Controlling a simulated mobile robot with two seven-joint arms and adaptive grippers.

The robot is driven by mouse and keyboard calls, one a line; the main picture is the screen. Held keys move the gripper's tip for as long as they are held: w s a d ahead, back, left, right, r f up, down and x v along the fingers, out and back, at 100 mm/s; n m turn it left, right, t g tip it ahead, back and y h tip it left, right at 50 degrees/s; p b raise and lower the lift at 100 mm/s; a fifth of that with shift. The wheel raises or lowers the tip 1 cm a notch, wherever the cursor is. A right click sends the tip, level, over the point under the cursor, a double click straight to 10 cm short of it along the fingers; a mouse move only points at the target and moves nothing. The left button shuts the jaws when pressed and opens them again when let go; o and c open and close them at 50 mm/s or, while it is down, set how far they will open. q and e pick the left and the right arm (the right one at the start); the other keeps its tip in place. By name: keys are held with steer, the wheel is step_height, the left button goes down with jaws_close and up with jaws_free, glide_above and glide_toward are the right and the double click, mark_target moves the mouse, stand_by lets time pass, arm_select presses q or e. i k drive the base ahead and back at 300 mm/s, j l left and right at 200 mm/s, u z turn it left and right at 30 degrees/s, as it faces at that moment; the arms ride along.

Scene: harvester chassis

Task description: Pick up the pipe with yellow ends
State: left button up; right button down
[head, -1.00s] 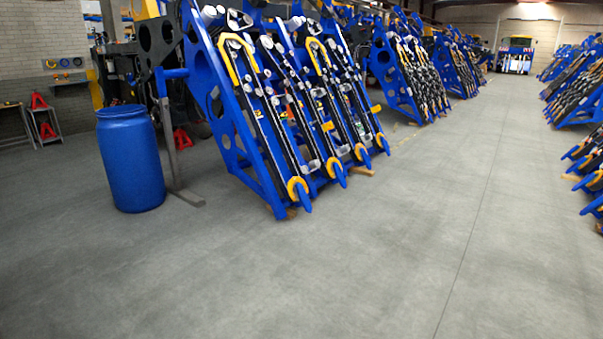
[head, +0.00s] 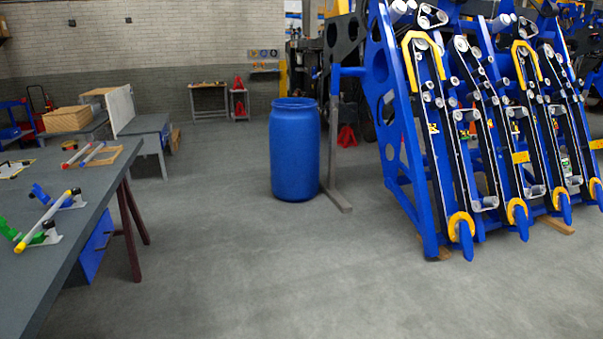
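A thin pale pipe with yellow ends (head: 42,223) lies slantwise on the grey worktable (head: 75,250) at the left of the head view. It appears to rest across small holders, with a green part (head: 38,237) near its near end and a blue part (head: 40,194) beside it. Neither of my grippers is in view.
A wooden tray (head: 107,155) with other pipes lies farther back on the table. A blue barrel (head: 295,150) stands mid-floor. Blue harvester frames (head: 415,190) fill the right. A bench (head: 150,128) stands behind the table. Floor (head: 240,270) right of the table is clear.

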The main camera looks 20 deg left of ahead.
mark_target(21, 246)
steer(key=i+j+u, duration=0.15)
steer(key=i+u, duration=0.85)
steer(key=u, duration=0.15)
steer(key=i+l+u, duration=0.1)
steer(key=i+u, duration=0.15)
steer(key=i, duration=0.15)
steer(key=i+l+u, duration=0.15)
steer(key=i+u, duration=0.15)
steer(key=i+l+u, duration=0.25)
steer(key=i, duration=0.15)
